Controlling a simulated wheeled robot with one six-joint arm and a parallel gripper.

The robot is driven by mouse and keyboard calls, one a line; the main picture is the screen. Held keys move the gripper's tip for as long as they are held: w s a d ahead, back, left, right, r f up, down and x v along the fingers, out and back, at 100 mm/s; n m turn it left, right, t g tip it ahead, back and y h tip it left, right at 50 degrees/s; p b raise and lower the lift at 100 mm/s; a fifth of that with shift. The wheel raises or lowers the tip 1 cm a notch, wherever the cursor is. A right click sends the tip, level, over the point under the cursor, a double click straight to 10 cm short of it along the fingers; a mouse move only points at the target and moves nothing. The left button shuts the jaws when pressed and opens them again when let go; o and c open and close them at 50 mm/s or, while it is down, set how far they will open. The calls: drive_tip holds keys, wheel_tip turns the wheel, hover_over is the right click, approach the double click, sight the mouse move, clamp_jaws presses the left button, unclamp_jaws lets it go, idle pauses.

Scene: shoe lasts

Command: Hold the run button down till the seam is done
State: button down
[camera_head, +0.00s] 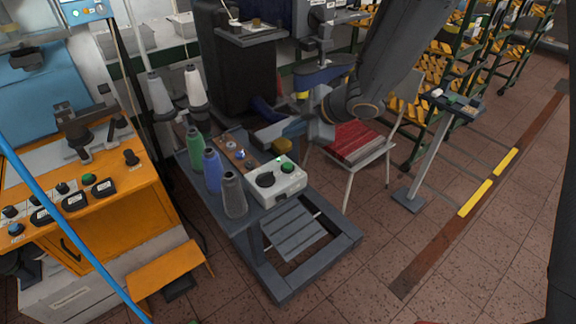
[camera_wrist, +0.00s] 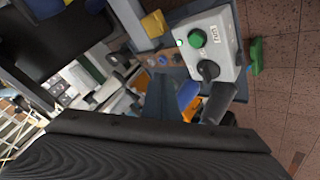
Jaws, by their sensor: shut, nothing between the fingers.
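The control box (camera_head: 285,184) is light grey and stands on the front of the machine's bench. It carries a green button (camera_head: 285,167) and a round black knob (camera_head: 265,180). In the wrist view the box (camera_wrist: 228,57) is at upper right, with the green button (camera_wrist: 197,38) and black knob (camera_wrist: 208,70) facing me. My gripper (camera_head: 268,138) is shut and empty, behind and above the box in the head view. Its dark fingers (camera_wrist: 160,140) fill the bottom of the wrist view, apart from the button. Nothing shows the button pressed. The seam itself cannot be made out.
Green (camera_head: 194,148), blue (camera_head: 212,170) and grey (camera_head: 234,195) thread cones stand left of the box. A yellowish part (camera_head: 282,145) sits just behind it. A chair with a red seat (camera_head: 352,142) is at right. Brick floor is free at front right.

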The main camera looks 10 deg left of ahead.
drive_tip(key=b, duration=0.7)
hover_over(291, 167)
drive_tip(key=shift+f, duration=2.9)
drive_tip(key=shift+f+b, duration=0.95)
drive_tip(key=shift+f, duration=0.4)
drive_tip(key=shift+f, duration=0.1)
drive_tip(key=shift+f, duration=0.35)
